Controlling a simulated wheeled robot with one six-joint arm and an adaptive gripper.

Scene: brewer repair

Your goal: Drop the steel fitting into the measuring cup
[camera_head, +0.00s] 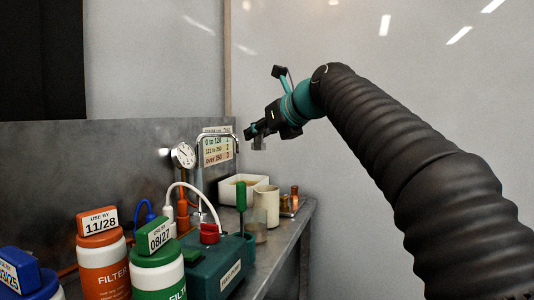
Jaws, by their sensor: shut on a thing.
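My gripper (254,132) is raised above the far end of the bench, in front of the wall. It is shut on a small grey piece, the steel fitting (259,143), which hangs just under the fingers. A pale, upright cup (266,206), which looks like the measuring cup, stands on the bench below and slightly right of the gripper. There is clear air between the fitting and the cup. The inside of the cup is hard to see at this size.
A cream bin (230,190) stands behind the cup, and copper-coloured parts (294,199) stand to its right. Nearer are a green toolbox (218,268), a green-handled tool (241,196), filter bottles (103,265), a gauge (183,155) and a curved steel pipe (198,165).

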